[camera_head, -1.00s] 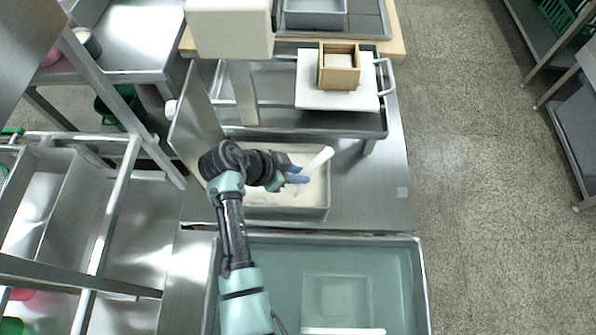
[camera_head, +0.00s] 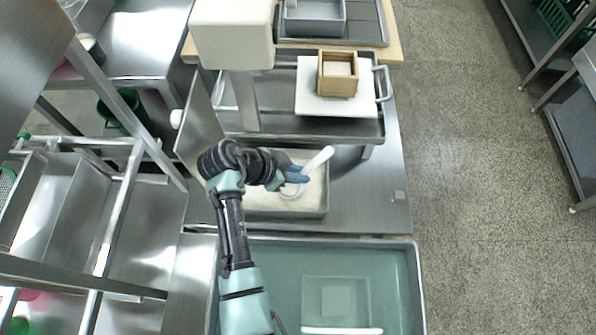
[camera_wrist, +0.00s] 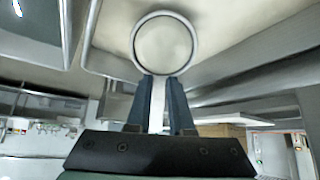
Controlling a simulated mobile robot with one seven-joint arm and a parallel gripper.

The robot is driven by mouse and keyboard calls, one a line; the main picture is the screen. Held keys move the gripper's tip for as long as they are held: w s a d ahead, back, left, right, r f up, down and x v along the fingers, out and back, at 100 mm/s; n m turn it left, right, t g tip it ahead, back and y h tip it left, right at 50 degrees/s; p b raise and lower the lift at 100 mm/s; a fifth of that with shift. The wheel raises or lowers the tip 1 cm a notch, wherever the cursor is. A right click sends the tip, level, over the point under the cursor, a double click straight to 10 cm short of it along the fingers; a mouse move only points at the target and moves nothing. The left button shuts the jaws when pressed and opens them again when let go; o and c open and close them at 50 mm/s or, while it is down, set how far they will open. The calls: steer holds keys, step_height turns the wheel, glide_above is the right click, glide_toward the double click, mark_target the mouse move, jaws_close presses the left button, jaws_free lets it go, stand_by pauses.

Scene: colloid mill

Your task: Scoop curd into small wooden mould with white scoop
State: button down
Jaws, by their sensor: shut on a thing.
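My gripper (camera_head: 297,175) is shut on the handle of the white scoop (camera_head: 319,158), over the metal tray (camera_head: 324,212) of pale curd (camera_head: 258,199). The scoop's round bowl shows faintly below my fingers, at the curd; I cannot tell how deep it sits or if it is filled. In the wrist view, the handle runs between my dark fingers (camera_wrist: 158,92) to the round bowl (camera_wrist: 164,43). The small wooden mould (camera_head: 338,87) stands upright on a white board (camera_head: 308,104) behind the tray. Something pale shows inside it.
A grey-white column with a box head (camera_head: 232,35) stands left of the mould. An upright metal panel (camera_head: 196,128) edges the curd tray's left. A water-filled basin (camera_head: 385,275) lies in front. Bare steel counter (camera_head: 375,200) is free right of the tray.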

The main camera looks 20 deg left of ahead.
step_height(320, 180, up, 10)
steer(key=p, duration=0.7)
steer(key=shift+f+p, duration=0.15)
steer(key=shift+p, duration=0.15)
stand_by(0.4)
